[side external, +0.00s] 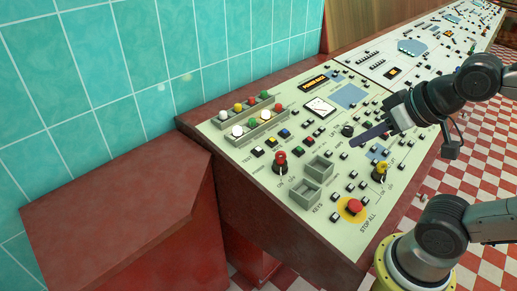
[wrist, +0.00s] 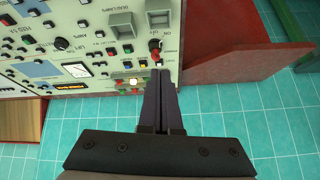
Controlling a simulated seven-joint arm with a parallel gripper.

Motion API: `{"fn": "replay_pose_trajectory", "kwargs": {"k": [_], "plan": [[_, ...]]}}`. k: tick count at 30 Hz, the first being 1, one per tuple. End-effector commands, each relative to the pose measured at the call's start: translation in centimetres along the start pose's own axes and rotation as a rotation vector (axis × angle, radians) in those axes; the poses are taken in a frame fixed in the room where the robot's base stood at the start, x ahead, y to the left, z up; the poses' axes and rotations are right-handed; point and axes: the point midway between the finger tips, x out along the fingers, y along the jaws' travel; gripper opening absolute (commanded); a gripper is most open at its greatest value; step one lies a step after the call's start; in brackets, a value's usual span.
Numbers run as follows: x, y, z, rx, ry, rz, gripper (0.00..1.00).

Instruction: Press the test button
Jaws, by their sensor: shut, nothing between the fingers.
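In the side external view, a small white button (side external: 257,152) sits beside the TEST label at the left end of a row of coloured buttons on the pale console panel (side external: 262,178). My gripper (side external: 352,142) is shut and empty. Its dark fingers hang over the middle of the panel, to the right of the white button and apart from it. In the wrist view, my shut fingers (wrist: 160,73) point toward the panel edge near a red key switch (wrist: 155,46).
Coloured lamps stand in a raised holder (side external: 250,124) behind the buttons. The red key switch (side external: 280,160), two grey trays (side external: 318,168), a yellow key switch (side external: 380,172) and a red STOP ALL button (side external: 355,207) stand up from the panel. A tiled wall (side external: 120,80) rises behind.

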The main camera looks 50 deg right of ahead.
Motion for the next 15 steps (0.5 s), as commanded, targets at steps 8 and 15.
{"fn": "replay_pose_trajectory", "kwargs": {"k": [8,15], "plan": [[2.4,-0.6,-10.5,0.259,0.307,-0.041,0.00],[7.7,-2.2,-17.2,0.411,0.426,-0.174,0.00]]}}
